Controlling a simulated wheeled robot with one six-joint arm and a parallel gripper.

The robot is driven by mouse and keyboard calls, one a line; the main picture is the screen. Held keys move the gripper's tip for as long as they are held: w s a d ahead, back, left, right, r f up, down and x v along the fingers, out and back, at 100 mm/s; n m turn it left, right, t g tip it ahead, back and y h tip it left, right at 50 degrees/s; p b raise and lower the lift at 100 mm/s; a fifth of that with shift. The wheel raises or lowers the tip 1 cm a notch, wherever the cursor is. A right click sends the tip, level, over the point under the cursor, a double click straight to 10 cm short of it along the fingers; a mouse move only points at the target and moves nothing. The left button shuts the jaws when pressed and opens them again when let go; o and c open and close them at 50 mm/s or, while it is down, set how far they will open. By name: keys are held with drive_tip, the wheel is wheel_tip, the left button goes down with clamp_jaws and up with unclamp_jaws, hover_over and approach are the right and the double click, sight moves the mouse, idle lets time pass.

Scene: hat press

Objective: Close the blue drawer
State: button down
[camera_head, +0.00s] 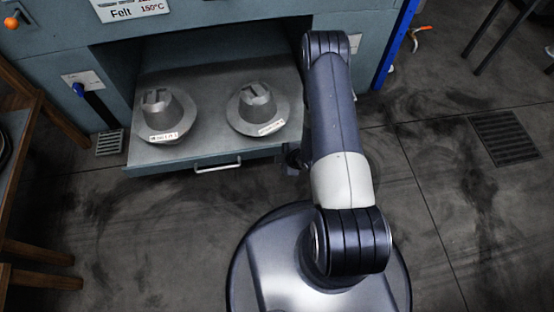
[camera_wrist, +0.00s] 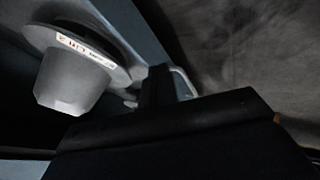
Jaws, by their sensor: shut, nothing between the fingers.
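The blue-grey drawer (camera_head: 215,139) is pulled out from the press, with its silver handle (camera_head: 217,164) on the front face. Two grey hat-shaped moulds stand on it, a left mould (camera_head: 166,112) and a right mould (camera_head: 258,107), each with a white label. My gripper (camera_head: 292,158) is at the right end of the drawer front, partly hidden by my arm. In the wrist view my gripper (camera_wrist: 158,84) is shut and empty, close to the handle (camera_wrist: 184,82). The right mould (camera_wrist: 75,72) shows there too. I cannot tell whether my fingers touch the drawer.
The press body (camera_head: 222,28) surrounds the drawer opening, with a blue post (camera_head: 394,45) at its right. A wooden table (camera_head: 28,120) stands at the left. Dark floor (camera_head: 150,230) is clear in front of the drawer. A floor grate (camera_head: 503,137) lies at the right.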

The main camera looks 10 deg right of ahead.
sight(263, 151)
drive_tip(key=shift+w+a+f+b, duration=0.4)
drive_tip(key=shift+w+f+b, duration=0.15)
drive_tip(key=shift+w+f, duration=0.6)
drive_tip(key=shift+w+a+f+b, duration=0.45)
drive_tip(key=shift+w+f, duration=0.45)
drive_tip(key=shift+w, duration=0.55)
drive_tip(key=shift+w+a+f+b, duration=0.3)
drive_tip(key=shift+w+f+b, duration=0.3)
drive_tip(key=shift+w+f, duration=0.55)
drive_tip(key=shift+w+r, duration=0.15)
drive_tip(key=shift+w, duration=0.05)
